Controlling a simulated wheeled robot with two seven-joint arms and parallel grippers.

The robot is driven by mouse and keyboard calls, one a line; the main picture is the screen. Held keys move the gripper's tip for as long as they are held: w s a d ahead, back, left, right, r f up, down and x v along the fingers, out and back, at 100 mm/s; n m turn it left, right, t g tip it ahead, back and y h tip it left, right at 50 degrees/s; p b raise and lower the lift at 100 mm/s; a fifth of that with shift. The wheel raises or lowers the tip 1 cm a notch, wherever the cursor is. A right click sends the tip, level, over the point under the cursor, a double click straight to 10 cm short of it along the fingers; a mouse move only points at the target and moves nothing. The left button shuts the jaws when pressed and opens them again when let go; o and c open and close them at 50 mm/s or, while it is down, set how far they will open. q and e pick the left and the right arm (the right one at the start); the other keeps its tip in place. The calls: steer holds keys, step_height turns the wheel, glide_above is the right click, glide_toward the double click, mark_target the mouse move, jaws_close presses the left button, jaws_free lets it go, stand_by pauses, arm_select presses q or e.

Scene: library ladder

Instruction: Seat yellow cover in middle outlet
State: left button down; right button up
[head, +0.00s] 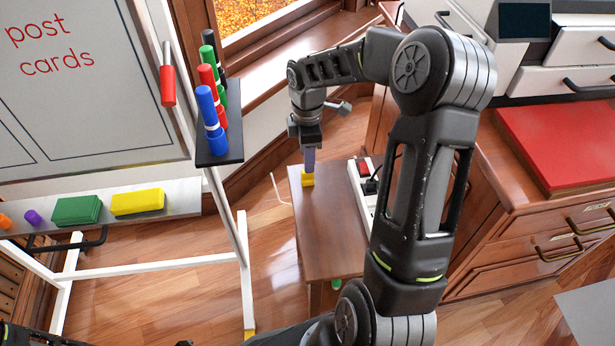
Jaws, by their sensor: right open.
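The small yellow cover (308,180) is at the left part of a low wooden table top (325,225). My right gripper (308,168) points down right at the cover, with its fingers at or just above it. It is open, and I cannot tell whether the fingers touch the cover. A white outlet strip (361,200) with a red switch lies on the table to the right of the cover. My right arm hides much of the strip, and its middle outlet cannot be made out. My left gripper is not in view.
A whiteboard (90,90) on a white stand is at the left, with a marker holder (222,150) and a tray holding a green block (77,210) and a yellow block (138,202). Wooden drawers with a red top (570,140) stand at the right. The table's front left is clear.

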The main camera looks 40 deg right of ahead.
mark_target(308, 176)
step_height(308, 176, down, 5)
steer(key=shift+r+b, duration=0.2)
steer(key=shift+b, duration=0.4)
steer(key=shift+c, duration=0.5)
jaws_close()
